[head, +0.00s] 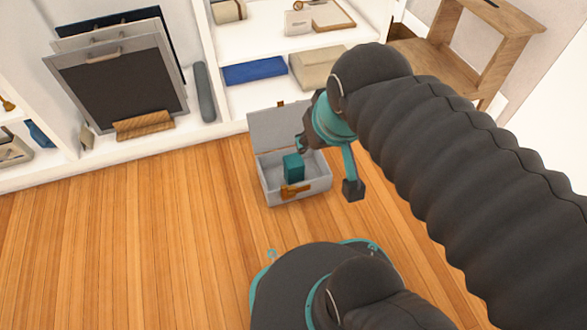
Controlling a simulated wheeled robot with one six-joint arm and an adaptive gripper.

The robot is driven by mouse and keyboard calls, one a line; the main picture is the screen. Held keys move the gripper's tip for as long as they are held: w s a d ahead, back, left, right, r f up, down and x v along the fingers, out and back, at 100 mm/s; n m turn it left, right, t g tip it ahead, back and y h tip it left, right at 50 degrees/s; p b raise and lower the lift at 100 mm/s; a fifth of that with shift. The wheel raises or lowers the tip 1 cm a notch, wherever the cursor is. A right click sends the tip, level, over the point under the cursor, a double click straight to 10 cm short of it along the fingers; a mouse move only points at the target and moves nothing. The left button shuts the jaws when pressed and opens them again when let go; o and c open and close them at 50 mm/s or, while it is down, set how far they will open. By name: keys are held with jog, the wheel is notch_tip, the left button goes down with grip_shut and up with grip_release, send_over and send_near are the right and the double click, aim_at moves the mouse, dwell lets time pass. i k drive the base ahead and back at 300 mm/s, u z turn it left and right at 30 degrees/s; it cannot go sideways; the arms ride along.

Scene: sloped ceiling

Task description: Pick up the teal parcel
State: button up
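The teal parcel (293,167) stands inside an open grey box (312,190) on the wooden floor. The box's lid is tilted up at the back, and a brown-orange latch shows on its front. The box's front wall hides the parcel's lower part. My gripper (301,143) is at the end of my arm, above the box and just up and right of the parcel in the picture.
White shelving (225,130) stands close behind the box. It holds a blue flat box (255,71), a beige box (318,67) and dark framed panels (118,85). A wooden stand (470,55) is at the upper right. The floor (130,240) left of the box is clear.

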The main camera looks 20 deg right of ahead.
aim_at(294, 164)
jog(key=k, duration=1.15)
jog(key=u, duration=0.75)
jog(key=i, duration=1.25)
jog(key=z, duration=0.8)
